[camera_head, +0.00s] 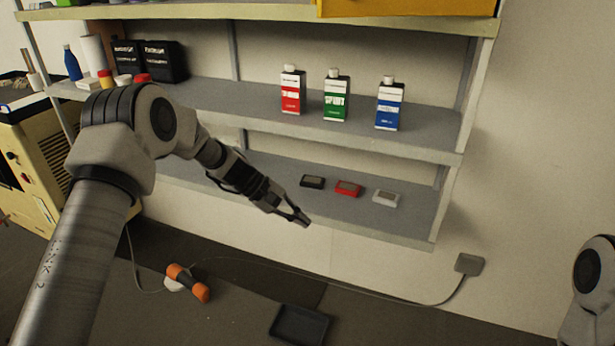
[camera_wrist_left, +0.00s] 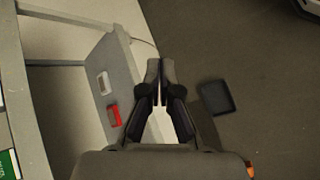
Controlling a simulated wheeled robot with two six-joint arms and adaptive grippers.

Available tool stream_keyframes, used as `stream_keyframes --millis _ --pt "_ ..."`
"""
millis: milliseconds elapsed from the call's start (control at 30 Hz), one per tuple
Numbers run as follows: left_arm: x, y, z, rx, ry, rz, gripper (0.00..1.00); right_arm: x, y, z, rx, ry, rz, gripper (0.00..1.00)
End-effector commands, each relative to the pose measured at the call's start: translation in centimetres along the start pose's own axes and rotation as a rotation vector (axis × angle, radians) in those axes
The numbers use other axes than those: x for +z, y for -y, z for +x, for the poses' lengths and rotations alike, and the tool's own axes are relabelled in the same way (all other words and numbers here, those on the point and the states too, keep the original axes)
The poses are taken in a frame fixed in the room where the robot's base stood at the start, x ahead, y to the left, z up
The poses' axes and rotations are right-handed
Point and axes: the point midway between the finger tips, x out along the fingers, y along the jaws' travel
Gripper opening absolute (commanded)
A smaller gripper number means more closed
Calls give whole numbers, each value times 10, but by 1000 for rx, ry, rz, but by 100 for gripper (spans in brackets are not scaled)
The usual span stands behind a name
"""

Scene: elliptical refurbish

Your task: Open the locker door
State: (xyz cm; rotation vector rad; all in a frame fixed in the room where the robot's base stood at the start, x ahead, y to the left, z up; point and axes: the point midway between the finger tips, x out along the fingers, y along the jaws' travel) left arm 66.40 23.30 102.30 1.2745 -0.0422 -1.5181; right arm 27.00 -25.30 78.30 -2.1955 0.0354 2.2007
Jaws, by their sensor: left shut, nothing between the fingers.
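No locker door can be made out for certain in either view. My left gripper (camera_head: 301,218) is in front of the lower shelf's front edge in the head view, pointing down and right. It is shut and empty, and its two fingers are close together in the left wrist view (camera_wrist_left: 158,82). My right gripper is out of view; only part of my right arm shows at the right edge of the head view.
A shelf rack (camera_head: 420,150) holds red, green and blue labelled bottles, with small black, red and white items below. A yellow box (camera_head: 405,8) is cut off above. An orange-handled object (camera_head: 188,283) and black tray (camera_head: 299,325) lie low in front.

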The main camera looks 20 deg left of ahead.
Motion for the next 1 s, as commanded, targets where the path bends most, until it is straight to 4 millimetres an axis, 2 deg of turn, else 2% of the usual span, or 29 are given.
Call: stream_keyframes --millis 33,67,100,167,200,300,400,467,567,733,1000 --pt "2 -61 -50 138 6 50 0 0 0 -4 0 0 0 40" --pt "6 -92 -80 215 16 83 0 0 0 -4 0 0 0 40" --pt "15 -130 -123 314 26 134 0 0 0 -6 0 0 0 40" --pt "35 -179 -190 450 36 221 0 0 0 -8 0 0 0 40" --pt "49 -203 -233 528 37 278 0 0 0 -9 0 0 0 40" --pt "86 -241 -322 674 30 402 0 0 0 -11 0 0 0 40" --pt "108 -255 -370 750 22 474 0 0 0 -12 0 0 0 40" --pt "115 -258 -381 767 22 491 0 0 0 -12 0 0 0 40" --pt "118 -264 -379 770 23 495 0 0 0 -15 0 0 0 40" --pt "124 -283 -359 765 23 493 0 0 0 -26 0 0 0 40" --pt "135 -323 -316 763 23 492 0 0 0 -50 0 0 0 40"
